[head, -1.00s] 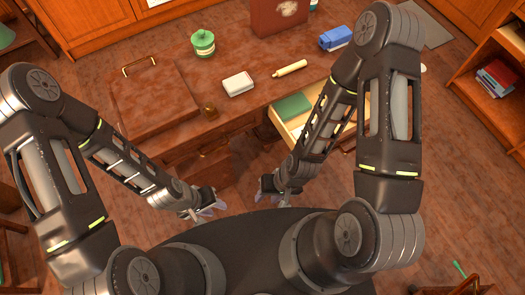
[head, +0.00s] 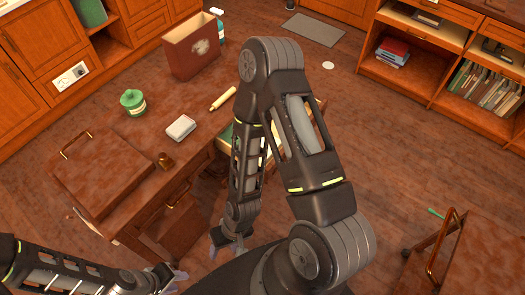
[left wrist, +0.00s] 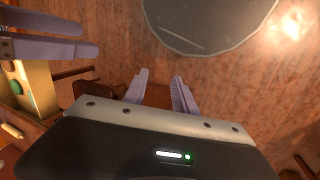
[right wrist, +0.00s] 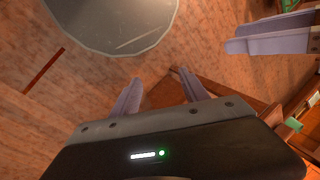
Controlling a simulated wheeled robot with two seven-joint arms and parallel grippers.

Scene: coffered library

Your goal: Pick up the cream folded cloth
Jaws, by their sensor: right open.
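A pale, rounded flat block (head: 181,128), which looks like the cream folded cloth, lies on the brown desk (head: 130,135) between the green jar and the desk's front edge. My left gripper (head: 176,279) is low at the bottom of the head view, in front of the desk and far from the block. Its fingers are apart and empty in the left wrist view (left wrist: 160,88). My right gripper (head: 222,243) is also low in front of the desk. It is open and empty in the right wrist view (right wrist: 160,85). Neither wrist view clearly shows the cloth.
The desk also holds a green jar (head: 133,102), a cream cylinder (head: 223,98), a brown box (head: 192,48), a spray bottle (head: 218,24) and a small brass item (head: 166,161). My right arm partly hides an open drawer. A wheeled cart (head: 465,262) stands at right; floor between is clear.

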